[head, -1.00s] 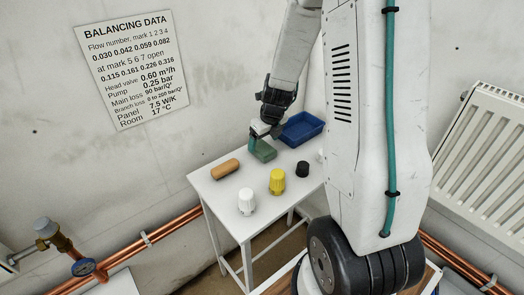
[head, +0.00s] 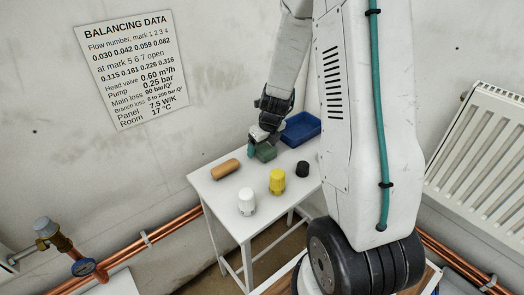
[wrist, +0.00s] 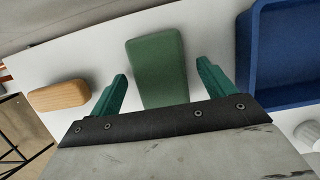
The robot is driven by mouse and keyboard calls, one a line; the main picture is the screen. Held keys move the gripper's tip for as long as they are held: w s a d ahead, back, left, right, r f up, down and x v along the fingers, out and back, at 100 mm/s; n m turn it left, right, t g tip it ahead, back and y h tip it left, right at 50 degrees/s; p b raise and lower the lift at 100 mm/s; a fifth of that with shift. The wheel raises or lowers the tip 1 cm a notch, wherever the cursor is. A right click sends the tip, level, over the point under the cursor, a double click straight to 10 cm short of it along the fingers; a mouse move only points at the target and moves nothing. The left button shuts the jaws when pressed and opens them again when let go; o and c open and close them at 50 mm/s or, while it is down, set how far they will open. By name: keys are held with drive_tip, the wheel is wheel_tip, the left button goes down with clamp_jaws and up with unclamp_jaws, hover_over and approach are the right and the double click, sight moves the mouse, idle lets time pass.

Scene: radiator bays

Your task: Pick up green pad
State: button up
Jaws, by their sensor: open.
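The green pad (head: 265,152) is a block with rounded corners lying on the white table, at its back part in the head view. My gripper (head: 257,149) is right at the pad, pointing down. In the wrist view the green pad (wrist: 157,68) lies between the two teal fingers of my gripper (wrist: 164,88). The fingers are open, one on each side of the pad, with a visible gap at each side. The near end of the pad is hidden behind the gripper's dark plate.
A blue tray (head: 300,128) stands close to the right of the pad. A wooden block (head: 225,169) lies to the left. A white knob (head: 246,201), a yellow knob (head: 277,182) and a black knob (head: 302,169) stand nearer the front of the white table (head: 222,192).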

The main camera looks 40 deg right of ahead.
drive_tip(key=c, duration=1.1)
drive_tip(key=shift+c, duration=0.2)
